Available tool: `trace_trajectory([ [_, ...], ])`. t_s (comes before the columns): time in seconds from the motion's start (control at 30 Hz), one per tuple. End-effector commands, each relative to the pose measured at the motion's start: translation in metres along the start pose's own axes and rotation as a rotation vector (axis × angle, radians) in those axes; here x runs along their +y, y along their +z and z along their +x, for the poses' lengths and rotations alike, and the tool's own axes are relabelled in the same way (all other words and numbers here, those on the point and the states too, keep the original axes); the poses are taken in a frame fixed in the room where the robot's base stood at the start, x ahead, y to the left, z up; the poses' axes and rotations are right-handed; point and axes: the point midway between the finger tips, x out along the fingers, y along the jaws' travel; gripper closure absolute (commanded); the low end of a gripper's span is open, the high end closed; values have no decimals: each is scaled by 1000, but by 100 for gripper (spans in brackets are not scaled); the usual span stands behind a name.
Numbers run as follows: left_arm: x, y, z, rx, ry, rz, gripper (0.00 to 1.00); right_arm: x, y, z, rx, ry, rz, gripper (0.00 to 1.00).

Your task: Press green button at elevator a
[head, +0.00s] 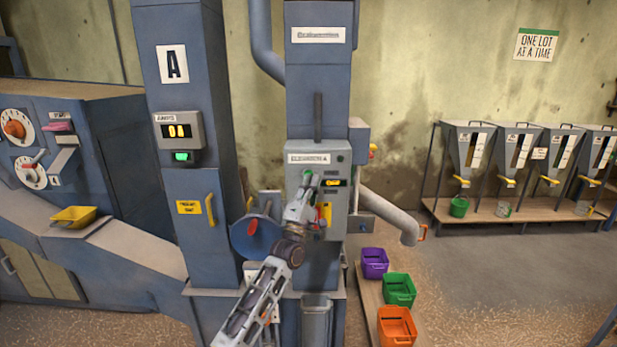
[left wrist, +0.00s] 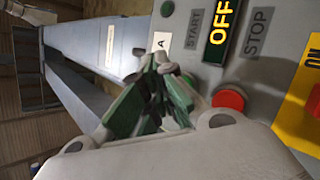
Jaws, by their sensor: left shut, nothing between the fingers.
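The elevator A control box (head: 335,207) is a grey panel on the blue column, labelled "ELEVATOR A". Its green button (head: 308,174) shows in the head view just above my left gripper (head: 307,182). In the left wrist view my left gripper (left wrist: 165,75) is shut and empty, with its dark green fingertips at the panel, beside the START label (left wrist: 193,28). The fingertips mostly hide the green button there; I cannot tell whether they touch it. A lit display (left wrist: 220,30) reads OFF. The red button (left wrist: 228,99) by STOP is close right of the fingertips. My right gripper is not in view.
A yellow ON sign (left wrist: 303,95) is on the panel. A blue wheel (head: 250,237) stands left of the box, and a grey spout (head: 390,215) sticks out right. Purple (head: 374,263), green (head: 399,290) and orange (head: 396,326) bins stand on a board at lower right.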

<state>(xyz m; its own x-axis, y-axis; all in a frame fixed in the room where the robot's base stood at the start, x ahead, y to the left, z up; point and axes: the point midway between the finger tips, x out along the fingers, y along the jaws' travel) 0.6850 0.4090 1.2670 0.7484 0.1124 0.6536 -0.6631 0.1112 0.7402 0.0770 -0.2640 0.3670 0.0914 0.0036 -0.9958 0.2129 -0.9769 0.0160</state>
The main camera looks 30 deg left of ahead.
Motion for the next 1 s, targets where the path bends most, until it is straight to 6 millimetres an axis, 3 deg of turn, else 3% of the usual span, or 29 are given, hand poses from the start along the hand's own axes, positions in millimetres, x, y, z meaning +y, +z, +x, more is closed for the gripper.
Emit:
trace_trajectory([
  [1.0,-4,-4,6,0,0,0,100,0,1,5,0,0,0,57],
])
